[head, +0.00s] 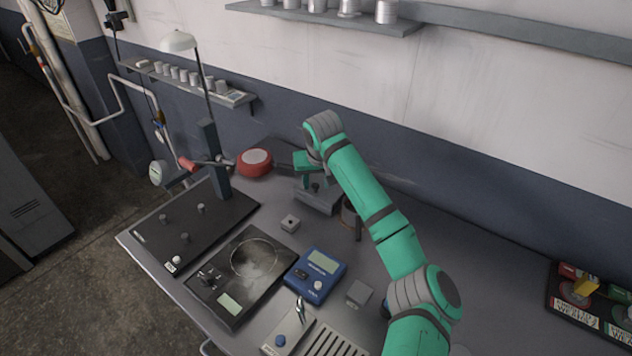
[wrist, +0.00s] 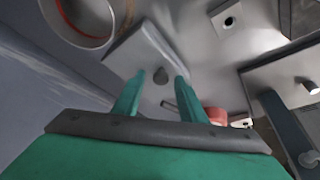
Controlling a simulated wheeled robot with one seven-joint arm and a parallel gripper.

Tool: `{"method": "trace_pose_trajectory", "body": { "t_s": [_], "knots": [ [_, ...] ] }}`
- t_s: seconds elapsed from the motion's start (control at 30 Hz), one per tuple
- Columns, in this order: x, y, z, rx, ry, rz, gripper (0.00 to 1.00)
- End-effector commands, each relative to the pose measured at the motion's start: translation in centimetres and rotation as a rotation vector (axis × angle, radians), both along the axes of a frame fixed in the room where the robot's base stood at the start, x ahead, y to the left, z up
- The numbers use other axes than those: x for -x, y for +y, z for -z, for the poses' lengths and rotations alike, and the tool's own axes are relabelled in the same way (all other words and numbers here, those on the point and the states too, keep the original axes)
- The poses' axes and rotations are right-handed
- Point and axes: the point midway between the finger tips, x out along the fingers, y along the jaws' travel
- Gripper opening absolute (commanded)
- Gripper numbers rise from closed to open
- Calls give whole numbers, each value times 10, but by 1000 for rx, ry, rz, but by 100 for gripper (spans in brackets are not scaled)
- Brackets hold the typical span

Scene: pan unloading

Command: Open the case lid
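A grey box-like case (head: 319,203) stands on the workbench towards the wall, below my gripper (head: 311,180). In the wrist view the case's flat light-grey top (wrist: 140,46) shows with a small dark knob (wrist: 160,75) on it. My gripper's two green fingers (wrist: 158,88) are spread apart with nothing between them. The knob appears just beyond the fingertips, about midway between them. I cannot tell whether the fingers touch it. In the head view my gripper and arm partly hide the case. The lid looks shut.
A round pot (head: 351,219) stands close right of the case. A red round dish (head: 255,160) sits to its left, and a small grey block (head: 290,222) in front. A blue meter (head: 316,271) and a black scale (head: 238,274) are nearer. The right bench middle is fairly clear.

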Motion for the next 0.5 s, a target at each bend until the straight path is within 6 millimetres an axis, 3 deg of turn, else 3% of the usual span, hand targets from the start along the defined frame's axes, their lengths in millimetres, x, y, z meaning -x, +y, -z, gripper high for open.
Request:
{"method": "trace_pose_trajectory", "body": {
  "t_s": [0.13, 0.3, 0.5],
  "knots": [
    [0, 1, 0, -1, 0, -1, 36],
    [0, 3, -1, 0, 0, -3, 0],
    [0, 1, -1, -1, 2, -2, 0]
  ]
}}
